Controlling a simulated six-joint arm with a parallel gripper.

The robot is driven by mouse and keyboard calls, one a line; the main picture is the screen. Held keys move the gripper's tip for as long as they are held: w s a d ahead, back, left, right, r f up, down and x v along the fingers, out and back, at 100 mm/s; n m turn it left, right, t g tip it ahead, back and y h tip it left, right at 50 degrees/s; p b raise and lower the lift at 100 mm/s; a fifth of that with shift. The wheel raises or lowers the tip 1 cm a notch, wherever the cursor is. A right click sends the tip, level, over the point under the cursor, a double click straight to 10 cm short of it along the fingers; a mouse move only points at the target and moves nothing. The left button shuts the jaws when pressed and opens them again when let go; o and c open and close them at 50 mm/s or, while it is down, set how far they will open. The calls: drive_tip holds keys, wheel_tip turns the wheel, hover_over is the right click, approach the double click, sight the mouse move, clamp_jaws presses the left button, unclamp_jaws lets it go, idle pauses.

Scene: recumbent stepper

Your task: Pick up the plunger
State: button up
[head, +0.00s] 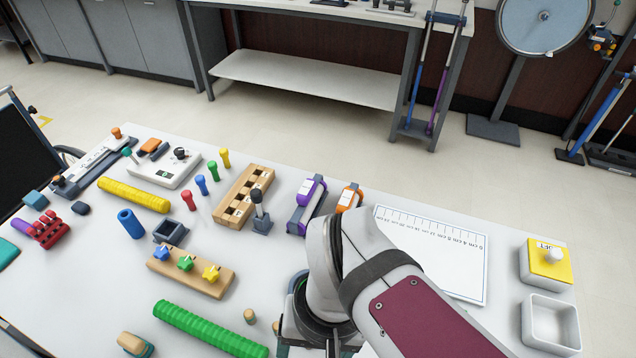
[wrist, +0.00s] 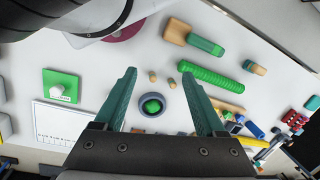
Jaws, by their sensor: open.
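I cannot tell for sure which object is the plunger. One candidate is a dark upright knob on a grey block (head: 261,220), beside the wooden slotted block. Another is a white knob (head: 553,255) on a square plate at the right, yellow in the head view. A square plate with a white knob (wrist: 59,90) looks green at the left of the wrist view. My gripper (wrist: 158,72) is open and empty above the table. A grey ring-shaped cup with a green lump (wrist: 152,105) shows between its fingers. In the head view my arm hides the jaws.
A green ridged roller (head: 210,328) lies left of my arm, with small wooden pegs (head: 249,316) near it. A white ruled board (head: 460,265) and white tray (head: 550,322) are at the right. Several blocks and pegs crowd the table's left half.

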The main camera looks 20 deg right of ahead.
drive_tip(key=w+d+f+m+h, duration=0.1)
drive_tip(key=w+d+f+m, duration=0.1)
drive_tip(key=w+d+m, duration=0.45)
drive_tip(key=w+d+f+m+h, duration=0.15)
drive_tip(key=w+d+m, duration=0.25)
drive_tip(key=d+m, duration=0.5)
drive_tip(key=shift+n+y, duration=0.35)
drive_tip(key=shift+n, duration=0.6)
drive_tip(key=f, duration=1)
drive_tip(key=d+f, duration=0.1)
drive_tip(key=f, duration=0.5)
clamp_jaws()
